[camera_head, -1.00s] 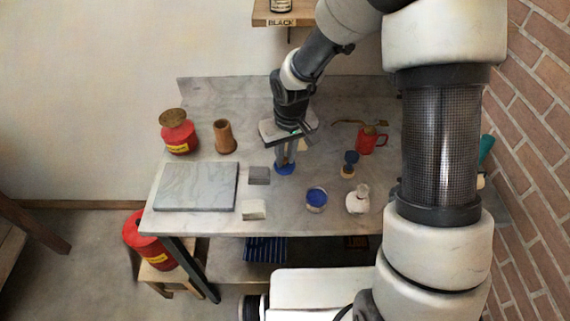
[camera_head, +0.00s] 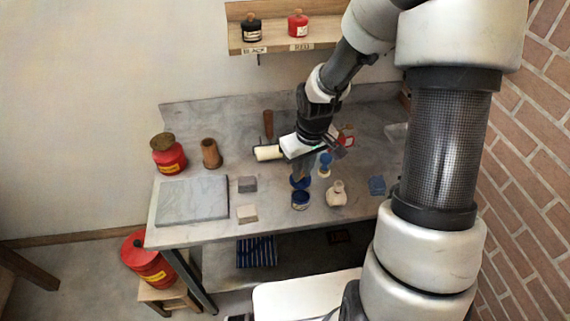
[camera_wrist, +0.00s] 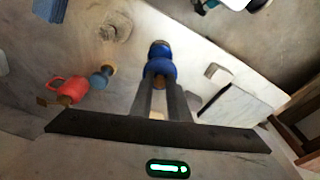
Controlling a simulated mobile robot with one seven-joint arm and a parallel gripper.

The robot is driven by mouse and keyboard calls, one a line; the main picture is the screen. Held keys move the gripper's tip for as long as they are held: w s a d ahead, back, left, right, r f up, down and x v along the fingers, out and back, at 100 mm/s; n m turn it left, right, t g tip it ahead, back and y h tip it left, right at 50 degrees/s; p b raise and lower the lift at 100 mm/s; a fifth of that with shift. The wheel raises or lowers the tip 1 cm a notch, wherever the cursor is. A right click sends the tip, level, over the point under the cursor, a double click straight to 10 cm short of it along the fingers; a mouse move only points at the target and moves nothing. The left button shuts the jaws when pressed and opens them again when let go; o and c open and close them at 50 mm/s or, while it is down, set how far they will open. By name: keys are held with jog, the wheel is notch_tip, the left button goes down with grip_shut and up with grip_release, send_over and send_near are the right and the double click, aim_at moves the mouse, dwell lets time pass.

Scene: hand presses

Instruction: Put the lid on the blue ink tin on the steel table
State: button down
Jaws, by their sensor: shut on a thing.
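The blue ink tin (camera_head: 300,203) stands upright on the steel table (camera_head: 270,222), its blue ink showing at the top. My gripper (camera_head: 300,178) is shut on a blue lid (camera_head: 300,185) and holds it just above and behind the tin in the head view. In the wrist view my gripper (camera_wrist: 160,83) has the lid (camera_wrist: 161,68) between its fingertips, and the tin (camera_wrist: 160,47) shows just beyond, partly covered by the lid. I cannot tell whether lid and tin touch.
A red can (camera_head: 168,157) stands back left. A shelf (camera_head: 285,37) holds ink bottles.

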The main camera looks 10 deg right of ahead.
aim_at(304, 180)
jog(key=shift+s+d+f, duration=0.15)
jog(key=shift+d, duration=0.05)
jog(key=shift+f+b, duration=2.7)
jog(key=shift+f, duration=0.35)
jog(key=shift+f, duration=0.2)
jog(key=c, duration=1.1)
grip_release()
jog(key=shift+r, duration=0.15)
jog(key=shift+r+p, duration=2.75)
jog(key=shift+r, duration=0.7)
